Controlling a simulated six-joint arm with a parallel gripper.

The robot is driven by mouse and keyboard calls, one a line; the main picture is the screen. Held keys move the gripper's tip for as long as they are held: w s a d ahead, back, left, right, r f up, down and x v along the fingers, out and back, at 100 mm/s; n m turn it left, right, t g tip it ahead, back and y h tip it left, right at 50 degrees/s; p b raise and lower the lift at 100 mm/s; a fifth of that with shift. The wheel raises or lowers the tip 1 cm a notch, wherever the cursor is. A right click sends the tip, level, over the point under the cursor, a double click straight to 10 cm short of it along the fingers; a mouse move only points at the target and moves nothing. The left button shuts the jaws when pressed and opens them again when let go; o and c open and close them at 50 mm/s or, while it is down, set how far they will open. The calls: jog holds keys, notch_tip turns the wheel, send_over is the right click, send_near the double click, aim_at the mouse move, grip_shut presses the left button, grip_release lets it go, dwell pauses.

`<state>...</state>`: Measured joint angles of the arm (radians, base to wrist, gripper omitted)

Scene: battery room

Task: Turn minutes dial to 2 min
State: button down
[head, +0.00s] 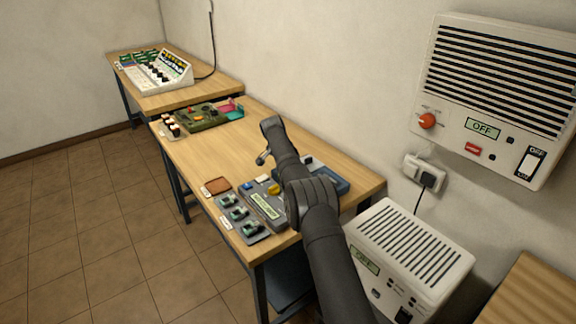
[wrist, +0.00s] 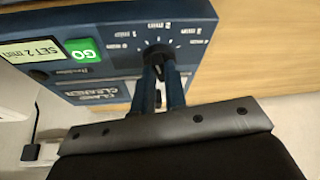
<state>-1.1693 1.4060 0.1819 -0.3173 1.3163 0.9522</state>
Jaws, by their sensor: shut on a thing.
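The minutes dial (wrist: 157,51) is a dark round knob on a blue device (wrist: 105,25) labelled clamp cleaner, with minute marks in an arc around it. My gripper (wrist: 161,76) is shut on the dial in the wrist view. The fingers hide part of the knob, and I cannot make out its pointer. The display (wrist: 28,54) reads "SET 2 min". A green GO button (wrist: 83,51) sits between display and dial. In the head view the blue device (head: 332,181) is partly behind my arm, and the fingertips cannot be made out.
The wooden table (head: 320,140) also carries a grey panel with a display (head: 264,205), green switches (head: 236,213) and a brown tray (head: 217,186). A white wall unit (head: 495,95) and a white floor unit (head: 410,255) stand at right. Bare tabletop lies behind the blue device.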

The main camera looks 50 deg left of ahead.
jog(key=c, duration=1.5)
grip_release()
jog(key=shift+o, duration=0.2)
jog(key=v, duration=1.7)
jog(key=shift+r, duration=0.2)
